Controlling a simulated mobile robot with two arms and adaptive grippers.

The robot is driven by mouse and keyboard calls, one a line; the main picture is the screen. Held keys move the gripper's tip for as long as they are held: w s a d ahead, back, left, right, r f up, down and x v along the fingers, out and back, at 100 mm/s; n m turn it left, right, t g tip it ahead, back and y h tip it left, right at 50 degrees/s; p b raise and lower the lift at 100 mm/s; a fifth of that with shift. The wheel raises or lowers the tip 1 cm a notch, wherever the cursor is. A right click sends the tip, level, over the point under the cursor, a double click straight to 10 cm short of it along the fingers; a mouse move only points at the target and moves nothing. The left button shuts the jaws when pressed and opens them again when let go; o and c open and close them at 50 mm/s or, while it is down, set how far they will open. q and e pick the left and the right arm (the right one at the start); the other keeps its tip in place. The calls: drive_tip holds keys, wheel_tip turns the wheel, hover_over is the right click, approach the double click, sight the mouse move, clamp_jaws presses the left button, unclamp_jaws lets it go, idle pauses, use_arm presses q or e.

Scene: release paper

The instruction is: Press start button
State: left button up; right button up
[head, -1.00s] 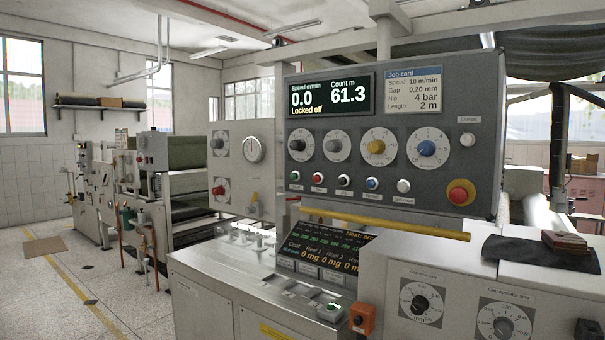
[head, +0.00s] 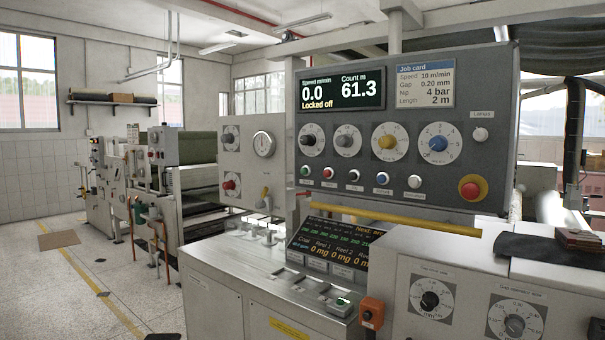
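A grey control panel (head: 470,130) faces me right of centre. Along its lower part runs a row of push buttons: a green button (head: 305,170) at the left end, then a red button (head: 329,173), a dark button in a pale ring (head: 354,175), a blue button (head: 383,179) and a white button (head: 414,182). Their labels are too small to read. Another green button (head: 341,302) sits on a small box on the lower steel counter. The display (head: 341,89) reads speed 0.0, count 61.3, "Locked off". Neither gripper can be made out.
A red emergency-type knob (head: 470,188) sits at the panel's lower right. Four dials line the panel above the buttons. A yellow bar (head: 400,217) crosses below it. The steel counter (head: 235,262) and white cabinet (head: 455,255) stand in front. Open floor (head: 60,290) lies left.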

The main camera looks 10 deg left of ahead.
use_arm(q)
clamp_jaws()
drive_tip(key=shift+a, duration=0.1)
idle(1.1)
